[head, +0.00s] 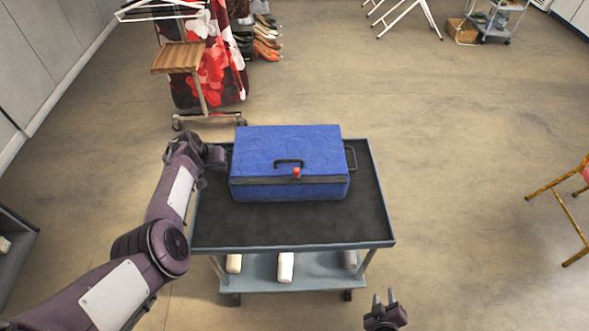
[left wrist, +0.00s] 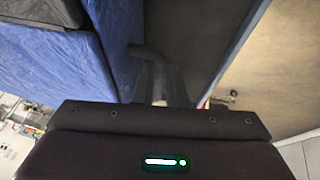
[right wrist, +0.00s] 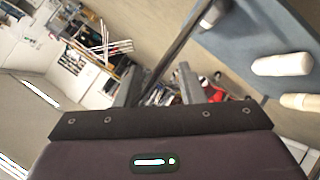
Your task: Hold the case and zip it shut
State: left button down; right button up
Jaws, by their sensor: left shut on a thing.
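The blue case (head: 285,142) lies on the cart with its lid down; it also shows in the left wrist view (left wrist: 55,62). A dark zip band runs along its front, and the red zip pull (head: 296,172) sits near the middle of that front. My left gripper (head: 224,156) is at the case's left side, shut on a dark side handle (left wrist: 143,50), which its fingers partly hide. Another side handle (head: 352,158) is free on the right. My right gripper (head: 384,298) is open and empty, in front of the cart's near right corner and well away from the case.
The cart top (head: 290,228) is bare in front of the case and has a raised rim. White rolls (head: 286,265) lie on its lower shelf. A clothes rack with a wooden shelf (head: 178,57) stands behind at left. A bamboo-like chair (head: 565,205) is at far right.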

jog(key=w+a+r+n+t, duration=0.15)
jog(key=w+r+t, duration=0.3)
jog(key=r, duration=0.45)
jog(key=w+a+r+t, duration=0.3)
jog(key=w+r, duration=0.2)
jog(key=r, duration=0.4)
jog(key=m+y, duration=0.6)
send_near(297, 173)
jog(key=shift+g, duration=0.45)
jog(key=w, duration=0.3)
jog(key=w+a, duration=0.1)
jog(key=w, duration=0.6)
jog(key=shift+w+a+r, duration=0.25)
jog(key=shift+w+r, duration=0.15)
grip_shut()
